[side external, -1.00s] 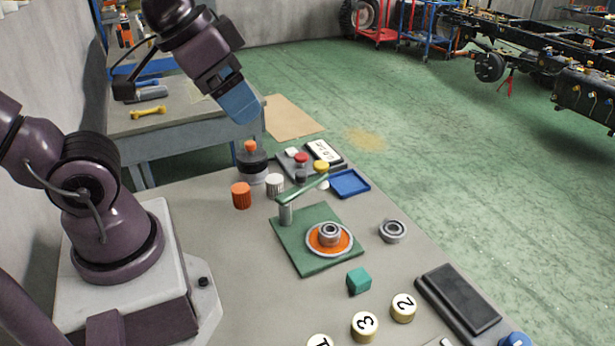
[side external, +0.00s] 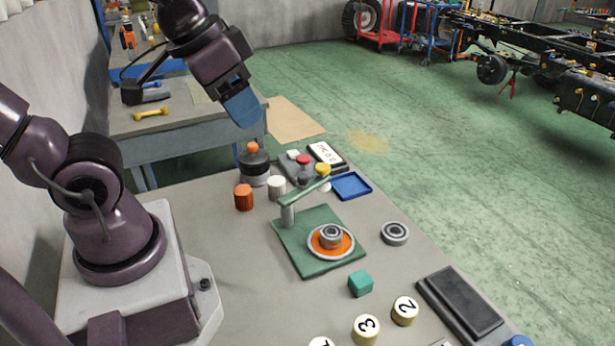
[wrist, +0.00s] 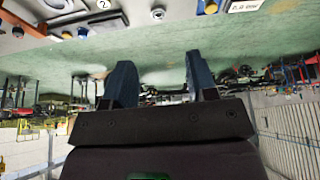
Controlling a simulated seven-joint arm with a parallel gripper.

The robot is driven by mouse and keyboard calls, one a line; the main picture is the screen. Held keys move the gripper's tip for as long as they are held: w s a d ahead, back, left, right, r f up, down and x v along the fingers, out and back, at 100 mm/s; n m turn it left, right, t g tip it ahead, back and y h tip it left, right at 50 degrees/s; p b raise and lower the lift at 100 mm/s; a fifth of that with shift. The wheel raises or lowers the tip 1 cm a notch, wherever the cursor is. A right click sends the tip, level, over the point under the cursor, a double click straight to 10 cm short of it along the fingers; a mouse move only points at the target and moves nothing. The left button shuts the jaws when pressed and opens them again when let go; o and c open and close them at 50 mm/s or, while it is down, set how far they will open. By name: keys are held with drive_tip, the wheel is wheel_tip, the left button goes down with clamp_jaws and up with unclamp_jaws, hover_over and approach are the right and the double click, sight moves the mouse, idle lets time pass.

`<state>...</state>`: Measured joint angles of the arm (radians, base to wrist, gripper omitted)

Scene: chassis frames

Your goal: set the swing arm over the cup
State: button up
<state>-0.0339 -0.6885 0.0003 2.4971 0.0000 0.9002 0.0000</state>
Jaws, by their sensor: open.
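The green swing arm (side external: 307,191) sits on a grey post at the far left corner of a green plate (side external: 297,258). It points right and away, toward the blue tray. A small grey round cup (side external: 331,234) stands in an orange disc with a pale rim on the plate; the swing arm is not above it. My gripper (side external: 242,110), with blue fingers, is high above the bench's far edge, well away from the swing arm. In the wrist view my gripper (wrist: 160,62) has its fingers apart with nothing between them.
A grey ring (side external: 395,233) and a teal cube (side external: 360,283) lie near the plate. An orange knob (side external: 244,197), a white knob (side external: 277,187) and a black-grey canister (side external: 254,165) stand behind it. A blue tray (side external: 351,185) and a button panel (side external: 300,165) are at the back.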

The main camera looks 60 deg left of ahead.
drive_tip(key=w+a+f+n+g, duration=0.2)
drive_tip(key=w+a+f+g, duration=0.25)
drive_tip(key=w, duration=0.25)
drive_tip(key=m, duration=0.2)
hover_over(303, 175)
wheel_tip(303, 175, down, 7)
drive_tip(key=shift+g, duration=0.25)
wheel_tip(303, 175, down, 12)
clamp_jaws()
